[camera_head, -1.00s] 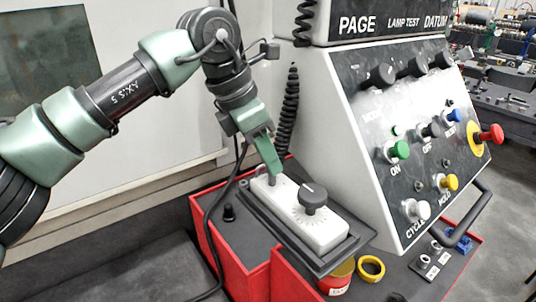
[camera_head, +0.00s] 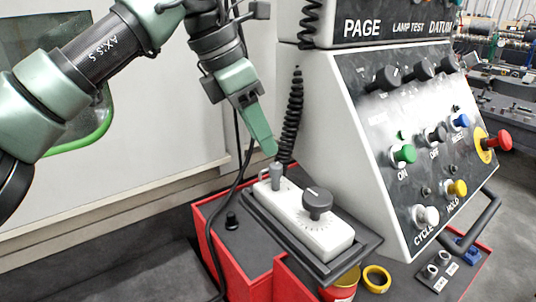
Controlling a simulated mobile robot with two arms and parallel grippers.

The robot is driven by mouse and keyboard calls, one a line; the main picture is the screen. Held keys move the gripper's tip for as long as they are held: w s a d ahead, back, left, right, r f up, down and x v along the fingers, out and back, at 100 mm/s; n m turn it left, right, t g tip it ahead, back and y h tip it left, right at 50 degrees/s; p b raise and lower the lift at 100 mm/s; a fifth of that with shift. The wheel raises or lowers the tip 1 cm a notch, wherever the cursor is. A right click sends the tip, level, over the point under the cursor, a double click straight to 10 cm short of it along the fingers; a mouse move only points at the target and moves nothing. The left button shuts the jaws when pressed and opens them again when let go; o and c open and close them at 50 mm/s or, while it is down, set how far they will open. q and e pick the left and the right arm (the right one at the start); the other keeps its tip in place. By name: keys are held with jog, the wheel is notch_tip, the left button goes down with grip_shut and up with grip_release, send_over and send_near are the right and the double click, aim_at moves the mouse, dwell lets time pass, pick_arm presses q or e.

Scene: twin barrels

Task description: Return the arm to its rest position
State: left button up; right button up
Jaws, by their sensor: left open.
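My left gripper (camera_head: 268,146) is at the end of my green and black left arm, which comes in from the upper left. It is open and empty, seen mostly from the side so that the fingers overlap. Its tip is just above a small grey lever (camera_head: 277,174) on a white switch box (camera_head: 305,222), with a small gap in the picture. The box also carries a black round knob (camera_head: 317,203). My right gripper is not in view.
A control panel (camera_head: 380,150) with coloured buttons and knobs stands just right of the arm. A red-sided cart (camera_head: 213,255) carries the white box. A coiled black cable (camera_head: 295,110) hangs behind the gripper. A yellow ring (camera_head: 376,279) lies at the front.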

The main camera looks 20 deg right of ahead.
pick_arm(q)
jog(key=shift+a+r, duration=0.25)
jog(key=shift+r, duration=0.35)
